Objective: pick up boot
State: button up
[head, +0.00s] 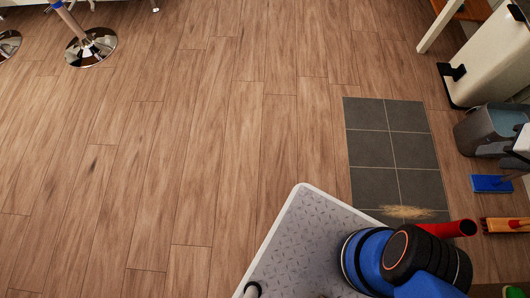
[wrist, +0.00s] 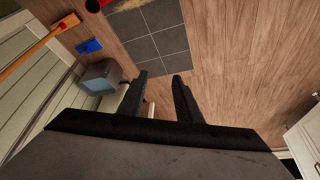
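A red tube-like thing with a dark round opening, likely the boot (head: 450,229), shows at the lower right of the head view, beside a straw pile. My arm hides its left part. Its dark opening and red rim also show at the top edge of the wrist view (wrist: 94,5), cut off by the frame. My gripper (wrist: 160,76) shows in the wrist view with its two black fingers apart and only floor seen between and beyond them. The red thing is beyond the fingertips, up and left. The gripper is not visible in the head view.
Dark floor tiles (head: 388,149) lie left of a grey bin (head: 487,130), a blue brush head (head: 491,184) and an orange broom head (head: 505,225). A stool base (head: 91,47) is far left. The wood floor between is clear.

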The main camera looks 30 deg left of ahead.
aim_at(466, 227)
jog(key=l+u, duration=0.25)
jog(key=u, duration=0.15)
jog(key=l+u, duration=0.6)
jog(key=u, duration=0.2)
jog(key=i+j+z, duration=0.1)
jog(key=z, duration=0.3)
jog(key=j+z, duration=0.6)
jog(key=z, duration=0.25)
jog(key=l+z, duration=0.35)
jog(key=i+l+z, duration=0.15)
jog(key=l+z, duration=0.2)
jog(key=k+j, duration=0.1)
jog(key=j, duration=0.2)
jog(key=k+j+z, duration=0.1)
jog(key=j, duration=0.2)
